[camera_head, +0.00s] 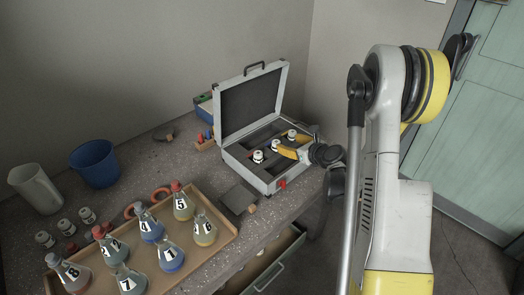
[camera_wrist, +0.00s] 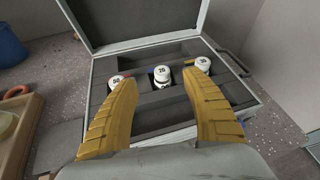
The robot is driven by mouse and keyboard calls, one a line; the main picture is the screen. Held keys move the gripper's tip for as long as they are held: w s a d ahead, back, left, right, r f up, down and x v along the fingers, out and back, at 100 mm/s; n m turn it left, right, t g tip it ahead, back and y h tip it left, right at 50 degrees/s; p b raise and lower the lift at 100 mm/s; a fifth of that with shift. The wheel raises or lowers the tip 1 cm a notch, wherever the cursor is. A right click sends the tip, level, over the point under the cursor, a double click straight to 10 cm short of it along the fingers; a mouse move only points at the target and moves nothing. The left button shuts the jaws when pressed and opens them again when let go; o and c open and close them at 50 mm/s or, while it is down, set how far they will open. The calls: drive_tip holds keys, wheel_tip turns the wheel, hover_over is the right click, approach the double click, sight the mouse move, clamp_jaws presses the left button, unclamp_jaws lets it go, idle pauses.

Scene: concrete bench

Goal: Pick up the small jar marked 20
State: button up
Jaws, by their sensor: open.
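Three small white-capped jars stand in the foam of an open case (camera_head: 234,168). In the wrist view, the middle jar (camera_wrist: 162,75) has a top mark that seems to read 20. The left jar (camera_wrist: 116,81) seems to read 50, and the mark on the right jar (camera_wrist: 203,64) is too small to read surely. My gripper (camera_wrist: 167,92) is open and empty. Its two yellow fingers point into the case, with the middle jar showing beyond and between the tips. In the head view my gripper (camera_head: 290,152) is over the case's front right part.
The case's raised lid (camera_head: 250,100) stands behind the jars. A wooden tray (camera_head: 232,232) of numbered flasks is to the left. A blue bucket (camera_head: 95,163), a pale jug (camera_head: 35,188) and small jars (camera_head: 66,228) stand farther left. A dark slab (camera_head: 238,198) lies before the case.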

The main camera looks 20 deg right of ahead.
sight(276, 141)
drive_tip(key=shift+m, duration=0.8)
drive_tip(key=b+x, duration=0.1)
drive_tip(key=x, duration=0.3)
drive_tip(key=f+b+x, duration=0.1)
drive_tip(key=x, duration=0.2)
drive_tip(key=f+b+x, duration=0.1)
drive_tip(key=x, duration=0.3)
drive_tip(key=shift+d+f, duration=0.1)
drive_tip(key=shift+d, duration=0.15)
clamp_jaws()
